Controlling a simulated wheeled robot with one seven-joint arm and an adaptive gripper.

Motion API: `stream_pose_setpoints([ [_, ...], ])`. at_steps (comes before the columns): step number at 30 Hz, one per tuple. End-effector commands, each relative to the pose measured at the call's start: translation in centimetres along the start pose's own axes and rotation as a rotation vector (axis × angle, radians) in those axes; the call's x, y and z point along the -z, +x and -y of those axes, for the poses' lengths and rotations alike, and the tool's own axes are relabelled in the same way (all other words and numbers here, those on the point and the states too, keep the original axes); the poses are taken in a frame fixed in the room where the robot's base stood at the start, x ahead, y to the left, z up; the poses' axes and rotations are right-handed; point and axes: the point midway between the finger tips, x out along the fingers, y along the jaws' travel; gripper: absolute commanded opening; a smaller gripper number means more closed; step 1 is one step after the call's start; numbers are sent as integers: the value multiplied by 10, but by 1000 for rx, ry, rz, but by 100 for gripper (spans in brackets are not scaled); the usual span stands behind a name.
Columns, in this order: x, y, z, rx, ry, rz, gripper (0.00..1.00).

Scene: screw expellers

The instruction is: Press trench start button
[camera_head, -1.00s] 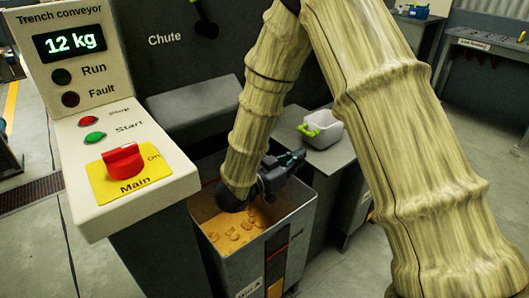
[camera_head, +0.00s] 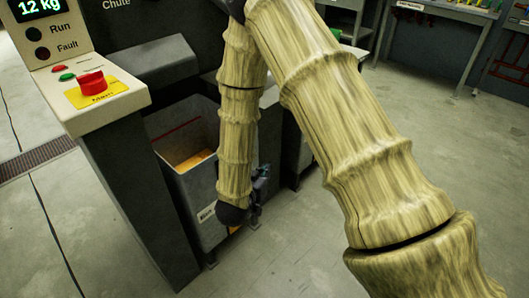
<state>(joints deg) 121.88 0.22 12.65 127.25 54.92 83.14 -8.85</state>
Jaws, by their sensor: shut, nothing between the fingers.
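The trench conveyor panel (camera_head: 119,102) stands at the upper left. Its green start button (camera_head: 67,77) sits on the sloped ledge, beside a smaller red stop button (camera_head: 58,68). A large red main knob (camera_head: 92,84) on a yellow plate is nearer. The display (camera_head: 38,8) reads 12 kg; the run and fault lamps are dark. My gripper (camera_head: 259,187) is low, right of the panel and well apart from the buttons, beside the front of a grey bin. It is shut and empty, mostly hidden behind my arm's cuff.
The grey bin (camera_head: 183,192) with orange material stands right of the panel's pedestal, partly behind my arm. A dark chute housing (camera_head: 150,60) is behind it. Workbenches (camera_head: 440,14) line the back right. The floor (camera_head: 75,215) is clear at left and front.

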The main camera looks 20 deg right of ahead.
Motion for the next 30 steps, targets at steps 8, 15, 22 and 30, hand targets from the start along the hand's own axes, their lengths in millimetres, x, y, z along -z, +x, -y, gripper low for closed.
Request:
stream_pose_setpoints([
  [8,-134,-16,-22,225,-165,314,0],
  [15,-241,-64,-68,384,-321,630,0],
  [22,-316,-127,-129,491,-466,922,0],
  [30,-351,-176,-178,550,-568,1122,0],
])
